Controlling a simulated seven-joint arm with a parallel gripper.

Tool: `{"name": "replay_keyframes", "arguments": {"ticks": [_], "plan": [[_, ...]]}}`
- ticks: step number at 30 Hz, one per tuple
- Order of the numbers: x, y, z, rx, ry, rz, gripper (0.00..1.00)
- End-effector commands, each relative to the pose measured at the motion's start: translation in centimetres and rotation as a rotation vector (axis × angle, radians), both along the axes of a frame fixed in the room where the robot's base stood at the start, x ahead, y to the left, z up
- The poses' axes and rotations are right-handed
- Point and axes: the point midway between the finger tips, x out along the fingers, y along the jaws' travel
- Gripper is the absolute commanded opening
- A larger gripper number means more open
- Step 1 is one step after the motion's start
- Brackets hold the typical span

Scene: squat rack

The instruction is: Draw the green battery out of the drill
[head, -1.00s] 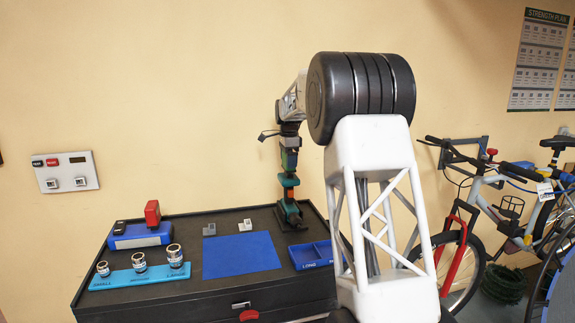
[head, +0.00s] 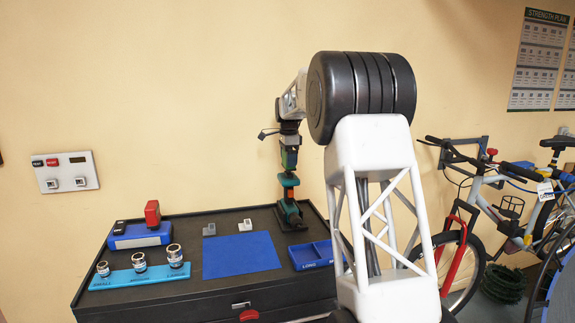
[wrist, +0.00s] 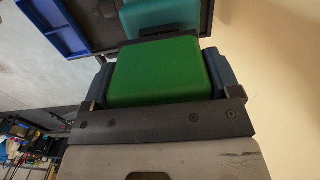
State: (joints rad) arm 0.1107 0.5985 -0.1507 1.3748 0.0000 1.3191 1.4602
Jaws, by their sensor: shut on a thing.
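The drill (head: 291,212) stands at the back right of the dark cabinet top, a teal and dark body with an orange band. The green battery (head: 290,158) is above it, at the upper end of the drill. My gripper (head: 289,147) comes down from above and is shut on the battery. In the wrist view the green battery (wrist: 157,72) fills the space between the fingers, with a teal part of the drill (wrist: 165,17) beyond it. A narrow dark stretch shows between battery and drill in the head view; I cannot tell whether they still touch.
The cabinet top (head: 190,228) also carries a blue mat (head: 240,256), a blue divided tray (head: 310,255) close to the drill, a light-blue socket holder (head: 110,280) and a blue block with a red piece (head: 140,237). The wall is close behind.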

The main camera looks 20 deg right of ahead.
Motion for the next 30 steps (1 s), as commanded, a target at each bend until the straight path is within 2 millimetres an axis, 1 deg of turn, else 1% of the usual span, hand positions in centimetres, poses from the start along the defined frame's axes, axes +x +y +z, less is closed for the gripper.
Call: {"name": "replay_keyframes", "arguments": {"ticks": [30], "plan": [[0.0,0.0,3.6,0.000,-0.002,0.000,0.41]]}}
